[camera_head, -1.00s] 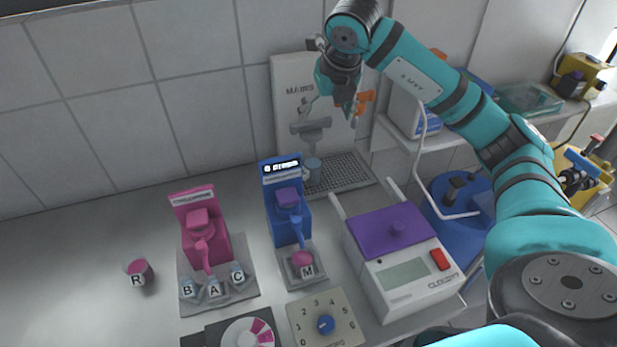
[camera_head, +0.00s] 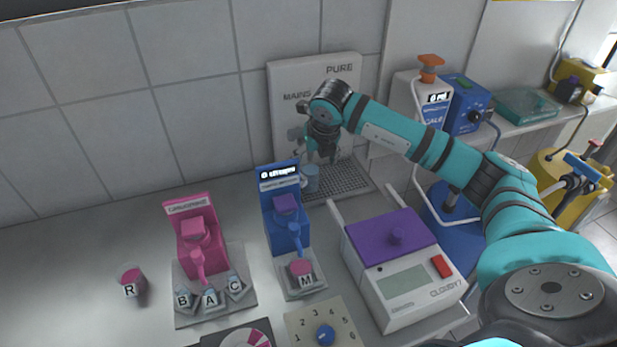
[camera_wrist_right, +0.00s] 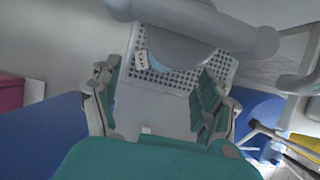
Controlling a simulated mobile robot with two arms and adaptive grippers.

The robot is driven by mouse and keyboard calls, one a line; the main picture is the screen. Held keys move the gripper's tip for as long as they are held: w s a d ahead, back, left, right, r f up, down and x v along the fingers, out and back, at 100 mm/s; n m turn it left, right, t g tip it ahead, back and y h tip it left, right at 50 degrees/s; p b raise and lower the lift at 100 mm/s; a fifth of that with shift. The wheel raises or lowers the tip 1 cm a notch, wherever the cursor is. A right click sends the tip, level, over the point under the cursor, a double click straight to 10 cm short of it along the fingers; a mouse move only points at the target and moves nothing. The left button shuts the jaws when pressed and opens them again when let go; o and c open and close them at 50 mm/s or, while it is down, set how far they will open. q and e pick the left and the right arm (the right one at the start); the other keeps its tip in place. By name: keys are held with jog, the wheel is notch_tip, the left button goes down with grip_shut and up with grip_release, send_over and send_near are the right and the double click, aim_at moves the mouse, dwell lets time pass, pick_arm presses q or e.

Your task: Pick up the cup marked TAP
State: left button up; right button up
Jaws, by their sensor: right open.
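A small pale blue cup (camera_head: 311,178) stands at the left part of the grey perforated tray (camera_head: 350,184), below the wall panel. No TAP mark is readable on it in the head view. In the right wrist view a pale blue curved edge (camera_wrist_right: 157,66) and a small white label (camera_wrist_right: 141,60) show over the tray's holes, partly hidden by a grey rounded part; the label is too small to read. My right gripper (camera_head: 321,157) is open and empty, pointing down just above the cup. Its fingers (camera_wrist_right: 158,108) are spread in the wrist view. My left gripper is out of view.
The wall panel (camera_head: 345,78) marked MAINS and PURE stands behind the tray. A blue device (camera_head: 284,215) stands close in front, left of the gripper. A pink device (camera_head: 196,235), lettered cups and a purple-lidded machine (camera_head: 395,240) stand nearby.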

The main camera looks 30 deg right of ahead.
aim_at(311, 168)
jog(key=p+x, duration=0.2)
jog(key=x, duration=0.3)
jog(key=shift+d+f, duration=0.1)
jog(key=shift+f, duration=0.1)
jog(key=shift+w+f, duration=0.1)
jog(key=shift+f, duration=0.1)
jog(key=c, duration=1.2)
jog(key=shift+c, duration=0.3)
